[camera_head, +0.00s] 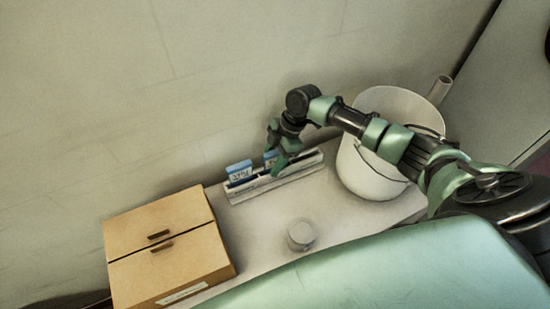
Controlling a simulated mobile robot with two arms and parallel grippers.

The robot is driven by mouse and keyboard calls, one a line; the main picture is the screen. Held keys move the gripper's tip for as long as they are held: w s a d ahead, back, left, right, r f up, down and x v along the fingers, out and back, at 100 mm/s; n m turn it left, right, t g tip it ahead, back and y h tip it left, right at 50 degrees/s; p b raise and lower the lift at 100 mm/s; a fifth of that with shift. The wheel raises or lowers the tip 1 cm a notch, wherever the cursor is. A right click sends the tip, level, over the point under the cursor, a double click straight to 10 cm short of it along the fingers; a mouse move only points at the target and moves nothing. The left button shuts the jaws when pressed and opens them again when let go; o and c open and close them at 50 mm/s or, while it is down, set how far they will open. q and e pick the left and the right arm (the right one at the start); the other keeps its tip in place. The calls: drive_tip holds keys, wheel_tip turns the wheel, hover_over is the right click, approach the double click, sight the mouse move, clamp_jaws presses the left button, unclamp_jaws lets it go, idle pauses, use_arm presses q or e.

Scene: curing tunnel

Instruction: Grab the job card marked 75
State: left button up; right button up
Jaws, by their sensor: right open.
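Two blue-topped job cards stand upright in a pale slotted rack (300,172) against the wall. The left card (239,171) is clear of the gripper; its printed marking is too small to read surely. The right card (269,158) is partly hidden by my right gripper (275,161). The right gripper is open and reaches down at the rack around or just beside this card; I cannot tell whether it touches. My left gripper is not in view.
A cardboard box (165,235) stands on the left of the white table (345,222). A small clear-grey cup (301,235) sits near the front. A white bucket (368,172) stands at the right, behind my right arm.

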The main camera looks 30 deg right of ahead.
drive_tip(key=shift+f, duration=0.2)
clamp_jaws()
drive_tip(key=shift+r, duration=0.15)
